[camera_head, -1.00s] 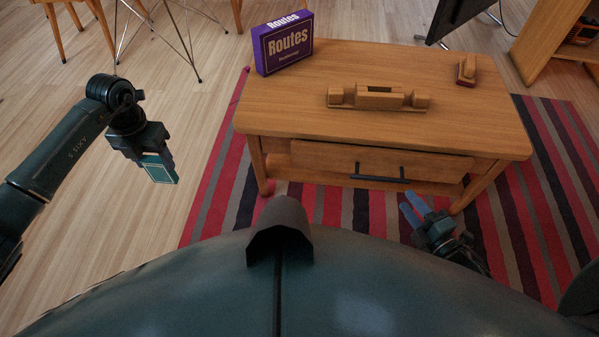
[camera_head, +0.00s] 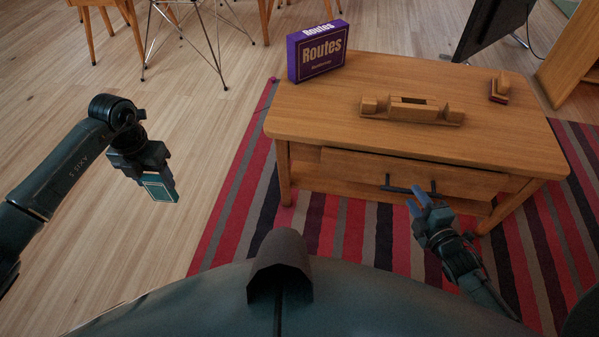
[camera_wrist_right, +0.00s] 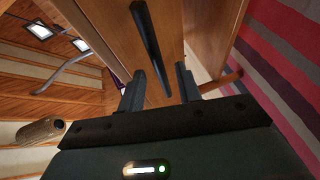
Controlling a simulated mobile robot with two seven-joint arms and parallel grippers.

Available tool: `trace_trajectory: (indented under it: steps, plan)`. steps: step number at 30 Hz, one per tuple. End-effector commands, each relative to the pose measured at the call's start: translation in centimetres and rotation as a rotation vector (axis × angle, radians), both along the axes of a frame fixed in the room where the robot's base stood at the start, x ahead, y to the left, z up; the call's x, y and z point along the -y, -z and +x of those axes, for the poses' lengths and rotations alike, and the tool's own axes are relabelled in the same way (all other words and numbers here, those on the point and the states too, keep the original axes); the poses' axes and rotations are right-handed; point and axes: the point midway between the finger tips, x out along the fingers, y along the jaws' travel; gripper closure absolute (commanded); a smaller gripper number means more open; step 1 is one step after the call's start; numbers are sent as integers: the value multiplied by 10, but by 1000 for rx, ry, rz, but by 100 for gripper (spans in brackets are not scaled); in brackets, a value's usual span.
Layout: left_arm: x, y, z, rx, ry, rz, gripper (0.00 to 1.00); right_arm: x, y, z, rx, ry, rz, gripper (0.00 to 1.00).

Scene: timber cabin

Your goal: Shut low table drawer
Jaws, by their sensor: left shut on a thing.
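The low wooden table (camera_head: 330,100) stands on a striped rug. Its drawer (camera_head: 360,166) appears to sit a little out from the frame, with a dark gap along its top edge. The drawer's dark bar handle (camera_head: 408,190) also shows in the right wrist view (camera_wrist_right: 148,40). My right gripper (camera_head: 418,201) is open in front of the handle. In the right wrist view its two fingers (camera_wrist_right: 160,84) are apart, with the handle ahead between them and no visible contact. My left gripper (camera_head: 158,176) is shut on a small teal-and-dark box (camera_head: 160,190), away to the left of the table.
A purple "Routes" box (camera_head: 318,54), a wooden block holder (camera_head: 412,109) and a small wooden-backed object (camera_head: 500,88) rest on the tabletop. Chair legs stand at the back left. A dark panel (camera_head: 495,28) stands at the back right. Floor left of the rug is clear.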

Motion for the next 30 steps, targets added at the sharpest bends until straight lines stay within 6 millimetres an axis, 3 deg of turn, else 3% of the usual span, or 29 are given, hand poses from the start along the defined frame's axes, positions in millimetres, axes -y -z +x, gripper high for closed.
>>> trace_trajectory:
  steps: [6, 18, 30]
  plan:
    - [0, 14, 0, 1, 0, 0, 68, -4, 7, 27, 1, 0, -2, 66]
    - [0, 15, 0, 1, 0, 0, 68, -5, 7, 33, -1, 0, -1, 67]
    - [0, 15, 0, 1, 0, 0, 68, -5, 7, 33, -1, 0, -1, 99]
